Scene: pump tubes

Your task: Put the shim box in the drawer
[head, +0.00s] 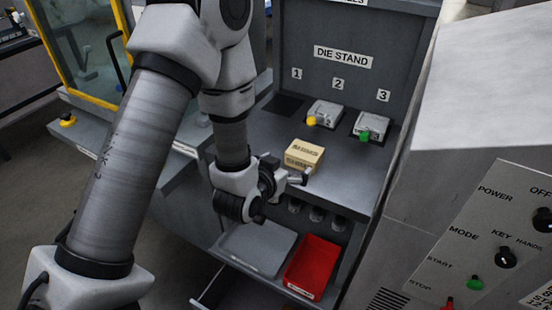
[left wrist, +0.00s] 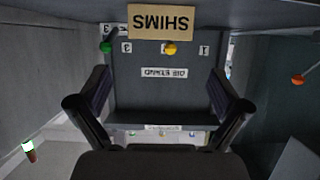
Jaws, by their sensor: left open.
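The shim box (head: 304,155) is a small tan block with dark lettering on the grey shelf of the die stand. In the left wrist view the box (left wrist: 160,22) shows at the top, with SHIMS upside down. My left gripper (head: 288,180) is in front of the box near the shelf's front edge. In the left wrist view its two fingers (left wrist: 158,90) are spread, with nothing between them. An open drawer (head: 207,293) shows partly at the bottom of the head view. My right gripper is out of view.
Grey die blocks with a yellow knob (head: 324,113) and a green knob (head: 370,126) stand behind the box. Below the shelf are a grey tray (head: 258,248) and a red bin (head: 312,268). A control cabinet (head: 470,180) stands close on the right.

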